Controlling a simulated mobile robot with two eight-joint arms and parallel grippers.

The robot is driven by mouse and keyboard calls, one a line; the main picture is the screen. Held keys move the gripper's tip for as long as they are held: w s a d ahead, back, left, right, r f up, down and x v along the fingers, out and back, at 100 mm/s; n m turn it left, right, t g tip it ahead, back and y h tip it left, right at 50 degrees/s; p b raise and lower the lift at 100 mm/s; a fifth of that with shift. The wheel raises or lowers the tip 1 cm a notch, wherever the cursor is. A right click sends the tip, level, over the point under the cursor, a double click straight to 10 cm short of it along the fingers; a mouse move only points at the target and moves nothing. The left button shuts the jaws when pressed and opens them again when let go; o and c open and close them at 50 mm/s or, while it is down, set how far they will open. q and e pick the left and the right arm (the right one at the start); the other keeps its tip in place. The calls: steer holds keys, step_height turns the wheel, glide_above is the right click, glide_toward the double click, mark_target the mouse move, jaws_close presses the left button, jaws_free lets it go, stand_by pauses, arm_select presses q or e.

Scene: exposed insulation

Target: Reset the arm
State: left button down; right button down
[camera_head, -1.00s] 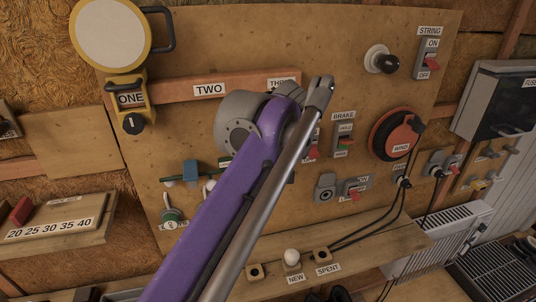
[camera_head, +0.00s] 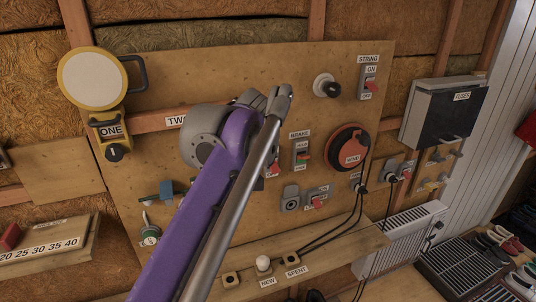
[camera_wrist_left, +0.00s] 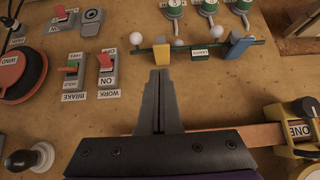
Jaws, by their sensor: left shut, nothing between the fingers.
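My left arm, purple with a grey rod, crosses the middle of the head view and hides part of the panel; its gripper is hidden there. In the left wrist view my left gripper (camera_wrist_left: 160,76) is shut and empty, its dark fingers close together. The fingers appear over the wooden panel (camera_head: 235,65), below a green bar (camera_wrist_left: 195,53) with a yellow block, a blue block and white balls. The red WORK switch (camera_wrist_left: 107,72) is left of the fingers in that view. My right gripper is in neither view.
The panel carries the BRAKE switch (camera_head: 302,154), red WIND dial (camera_head: 348,149), STRING switch (camera_head: 368,82) and ONE unit (camera_head: 112,136). A wooden ledge (camera_head: 335,250) juts out below, with black cables. A radiator (camera_head: 405,240) and grey fuse box (camera_head: 443,112) stand at right.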

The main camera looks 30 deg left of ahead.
arm_select(q)
steer(key=shift+a, duration=0.1)
steer(key=s+d+f+m+h, duration=0.2)
steer(key=s+d+f, duration=0.3)
steer(key=f, duration=0.5)
steer(key=s+d+f+m+h, duration=0.2)
steer(key=s+d+f+m, duration=0.2)
steer(key=f, duration=0.6)
steer(key=s+d+f+m+t+h, duration=0.1)
steer(key=s+d+f+m+h, duration=0.1)
steer(key=s+d+f+m, duration=0.2)
steer(key=s+d+f, duration=0.3)
steer(key=d+f, duration=0.1)
steer(key=f, duration=0.3)
steer(key=shift+s, duration=0.1)
